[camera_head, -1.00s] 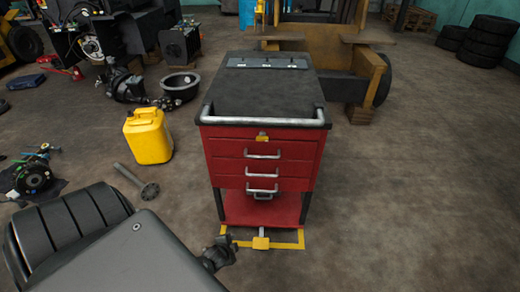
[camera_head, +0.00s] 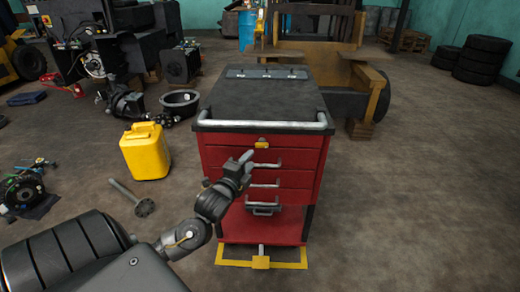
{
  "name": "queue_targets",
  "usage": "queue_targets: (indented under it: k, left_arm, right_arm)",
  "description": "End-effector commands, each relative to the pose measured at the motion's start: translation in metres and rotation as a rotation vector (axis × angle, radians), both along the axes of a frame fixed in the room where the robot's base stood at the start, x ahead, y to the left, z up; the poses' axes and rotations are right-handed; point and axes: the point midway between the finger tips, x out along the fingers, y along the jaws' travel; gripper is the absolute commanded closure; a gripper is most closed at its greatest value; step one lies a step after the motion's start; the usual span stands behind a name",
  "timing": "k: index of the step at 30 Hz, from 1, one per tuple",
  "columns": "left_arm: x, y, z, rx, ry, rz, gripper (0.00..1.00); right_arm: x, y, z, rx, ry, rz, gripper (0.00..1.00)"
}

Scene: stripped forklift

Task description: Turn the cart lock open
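The red tool cart (camera_head: 315,165) stands in the middle, with a black top and a grey push bar. A small yellow lock tab (camera_head: 261,145) sits at the centre of its top drawer front, with a small grey part just above it. My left gripper (camera_head: 246,158) is in front of the drawers, its tip just left of and slightly below the yellow tab. It appears apart from the tab, though depth is hard to judge. Its fingers overlap in this view, so their opening does not show. My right gripper is out of view.
A yellow pedal (camera_head: 261,262) and yellow floor frame lie at the cart's foot. A yellow canister (camera_head: 146,152), a metal rod with a flange (camera_head: 134,198) and loose machine parts lie left. The floor right of the cart is clear.

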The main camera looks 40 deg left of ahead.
Motion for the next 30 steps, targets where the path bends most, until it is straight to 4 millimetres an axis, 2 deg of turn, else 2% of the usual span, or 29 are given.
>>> queue_targets:
  k: [6, 13, 18, 26, 30]
  left_arm:
    - [0.042, 0.011, 0.001, 0.002, -0.001, 0.001, 0.65]
    - [0.073, 0.020, 0.000, 0.000, 0.000, 0.001, 0.65]
    - [0.083, 0.022, 0.000, 0.000, 0.000, 0.000, 0.65]
    - [0.084, 0.022, 0.000, 0.000, 0.001, -0.001, 0.65]
    - [0.084, 0.022, -0.001, -0.001, 0.001, -0.001, 0.81]
  right_arm:
    - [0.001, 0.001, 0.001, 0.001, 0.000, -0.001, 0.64]
    - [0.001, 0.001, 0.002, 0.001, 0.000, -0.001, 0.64]
    - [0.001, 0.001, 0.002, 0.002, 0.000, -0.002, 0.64]
    - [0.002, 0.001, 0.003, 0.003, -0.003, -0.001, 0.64]
    - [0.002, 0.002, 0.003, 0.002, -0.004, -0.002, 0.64]
